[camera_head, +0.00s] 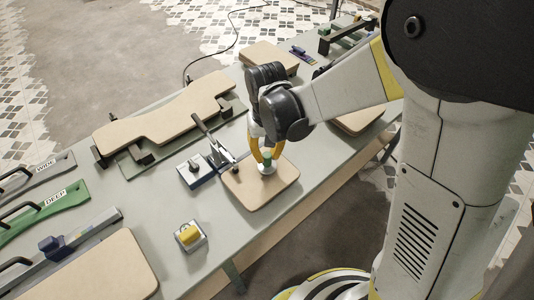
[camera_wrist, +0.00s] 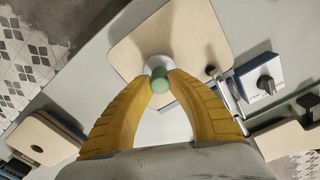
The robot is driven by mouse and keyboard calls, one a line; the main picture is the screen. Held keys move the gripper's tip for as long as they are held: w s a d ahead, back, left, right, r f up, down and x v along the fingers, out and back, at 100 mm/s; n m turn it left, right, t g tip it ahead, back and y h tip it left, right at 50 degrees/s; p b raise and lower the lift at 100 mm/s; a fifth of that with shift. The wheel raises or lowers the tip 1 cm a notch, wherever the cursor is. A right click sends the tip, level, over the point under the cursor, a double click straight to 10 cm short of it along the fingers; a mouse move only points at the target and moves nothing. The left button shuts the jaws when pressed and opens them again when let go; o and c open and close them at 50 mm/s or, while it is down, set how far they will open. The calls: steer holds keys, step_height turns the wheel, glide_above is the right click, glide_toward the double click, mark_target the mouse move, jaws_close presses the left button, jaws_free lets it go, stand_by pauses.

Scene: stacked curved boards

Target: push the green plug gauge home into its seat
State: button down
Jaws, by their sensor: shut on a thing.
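The green plug gauge (camera_wrist: 160,82) is between the two yellow fingertips of my gripper (camera_wrist: 160,74), which are shut on it. The plug gauge also shows in the head view (camera_head: 267,156), with my gripper (camera_head: 266,163) reaching down over it. A white round piece (camera_wrist: 154,62) is right at the fingertips, over a tan rounded board (camera_wrist: 195,25); it looks like the seat or a collar. The board also shows in the head view (camera_head: 283,187). The fingers and the white piece hide the plug's lower end, so I cannot tell how deep it sits.
A lever clamp (camera_head: 218,150) and a grey block with a dark knob (camera_head: 195,171) stand just left of the board. A block with a yellow knob (camera_head: 190,236) is nearer the front. A long curved board (camera_head: 165,115) lies behind.

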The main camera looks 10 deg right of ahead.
steer(key=shift+f+b, duration=0.8)
steer(key=shift+f, duration=0.15)
steer(key=c, duration=1.2)
jaws_free()
steer(key=shift+c, duration=0.2)
steer(key=shift+r, duration=0.15)
step_height(320, 180, up, 12)
steer(key=s+d+r+m+t+b, duration=0.1)
steer(key=s+d+m+t+b, duration=0.1)
steer(key=s+d+t, duration=0.5)
steer(key=s+d, duration=0.3)
steer(key=d, duration=0.3)
steer(key=shift+s+d+r+b, duration=0.15)
steer(key=shift+s+d+b, duration=0.1)
steer(key=shift+s+b, duration=0.15)
